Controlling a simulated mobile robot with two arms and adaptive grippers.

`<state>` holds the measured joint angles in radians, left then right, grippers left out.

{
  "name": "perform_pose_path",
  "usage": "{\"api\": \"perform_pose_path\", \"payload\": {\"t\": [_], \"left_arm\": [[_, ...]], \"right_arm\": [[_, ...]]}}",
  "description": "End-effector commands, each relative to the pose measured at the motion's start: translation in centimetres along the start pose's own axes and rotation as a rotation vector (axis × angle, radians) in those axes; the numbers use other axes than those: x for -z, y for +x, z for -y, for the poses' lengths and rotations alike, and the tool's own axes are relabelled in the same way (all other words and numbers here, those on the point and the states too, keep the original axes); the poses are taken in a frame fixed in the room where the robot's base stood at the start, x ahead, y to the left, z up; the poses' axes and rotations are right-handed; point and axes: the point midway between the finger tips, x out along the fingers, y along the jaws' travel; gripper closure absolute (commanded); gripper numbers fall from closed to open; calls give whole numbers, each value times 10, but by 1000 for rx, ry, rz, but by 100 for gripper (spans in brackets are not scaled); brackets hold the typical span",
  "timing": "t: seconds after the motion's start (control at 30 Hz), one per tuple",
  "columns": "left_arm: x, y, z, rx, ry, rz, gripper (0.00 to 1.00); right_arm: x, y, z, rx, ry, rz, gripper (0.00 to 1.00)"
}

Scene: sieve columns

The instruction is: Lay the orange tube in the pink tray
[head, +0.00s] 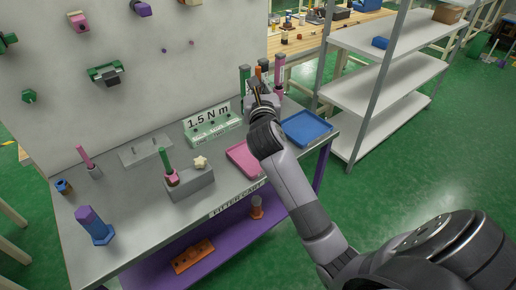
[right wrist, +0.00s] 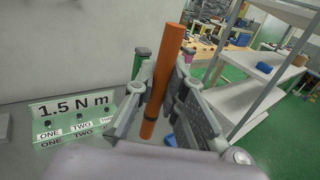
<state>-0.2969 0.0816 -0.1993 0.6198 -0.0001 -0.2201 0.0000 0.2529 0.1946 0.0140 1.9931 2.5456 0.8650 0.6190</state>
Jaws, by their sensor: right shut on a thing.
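My right gripper (head: 262,90) is above the back right of the grey bench. In the right wrist view its fingers (right wrist: 160,95) are shut on the orange tube (right wrist: 165,70), which stands nearly upright, slightly tilted, between them. No left gripper shows.
A blue tray (head: 306,128) lies right of my arm. Green (head: 245,78) and pink (head: 278,90) columns flank the gripper. A "1.5 N m" sign (head: 208,117) stands to the left. A grey block (head: 190,185) holds a green rod. White shelves (head: 375,95) stand at right.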

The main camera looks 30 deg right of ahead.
Motion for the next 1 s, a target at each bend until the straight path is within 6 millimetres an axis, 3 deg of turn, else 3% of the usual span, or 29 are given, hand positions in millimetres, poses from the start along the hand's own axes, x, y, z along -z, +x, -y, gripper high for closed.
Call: {"api": "perform_pose_path", "payload": {"t": [0.1,0.43,1.0], "left_arm": [[-1,6,-6,-7,1,0,60],[-4,25,-7,-8,2,1,60],[-7,48,-2,-2,-2,2,60]], "right_arm": [[38,-1,0,0,-2,-10,100],[122,-1,0,0,0,-6,100],[186,-1,0,-1,1,-2,100]]}}
